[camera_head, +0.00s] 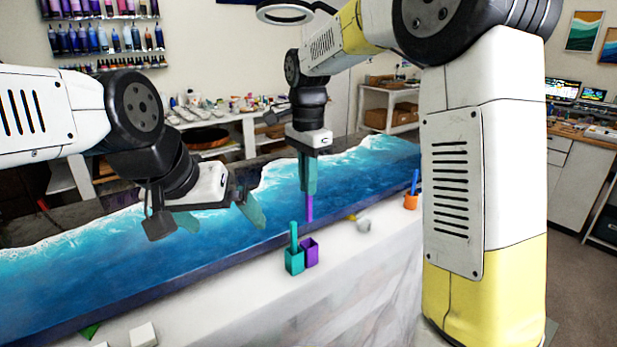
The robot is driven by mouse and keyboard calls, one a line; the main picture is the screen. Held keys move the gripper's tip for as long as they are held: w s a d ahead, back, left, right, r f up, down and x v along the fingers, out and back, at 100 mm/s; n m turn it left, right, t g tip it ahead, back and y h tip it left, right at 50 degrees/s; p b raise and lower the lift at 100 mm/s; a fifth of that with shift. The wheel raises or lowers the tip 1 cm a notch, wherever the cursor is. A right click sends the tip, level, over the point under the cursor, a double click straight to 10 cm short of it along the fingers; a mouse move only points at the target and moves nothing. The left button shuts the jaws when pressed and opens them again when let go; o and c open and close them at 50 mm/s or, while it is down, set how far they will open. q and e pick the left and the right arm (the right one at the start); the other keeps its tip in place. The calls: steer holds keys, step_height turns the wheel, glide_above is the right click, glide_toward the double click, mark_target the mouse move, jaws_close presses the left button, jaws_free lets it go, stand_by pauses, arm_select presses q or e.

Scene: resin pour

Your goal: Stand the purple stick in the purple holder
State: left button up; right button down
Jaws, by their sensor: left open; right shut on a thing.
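My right gripper (309,190) is shut on the purple stick (309,208), which hangs upright below its fingertips. The purple holder (312,252) is an open square cup on the white ledge along the near side of the blue table. The stick is above the purple holder and apart from it; how far off in depth I cannot tell. My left gripper (218,219) is open and empty over the blue surface at the left. The upper part of the stick is hidden between my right fingers.
A teal holder (294,263) with a teal stick (293,236) stands directly beside the purple holder. An orange holder (410,202) with a blue stick (415,181) is farther right. A small whitish object (363,226) lies between. White blocks (143,334) sit at the near left.

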mark_target(308, 222)
steer(key=shift+f, duration=5.05)
steer(key=c, duration=1.4)
jaws_free()
step_height(308, 222, up, 7)
steer(key=shift+r, duration=0.35)
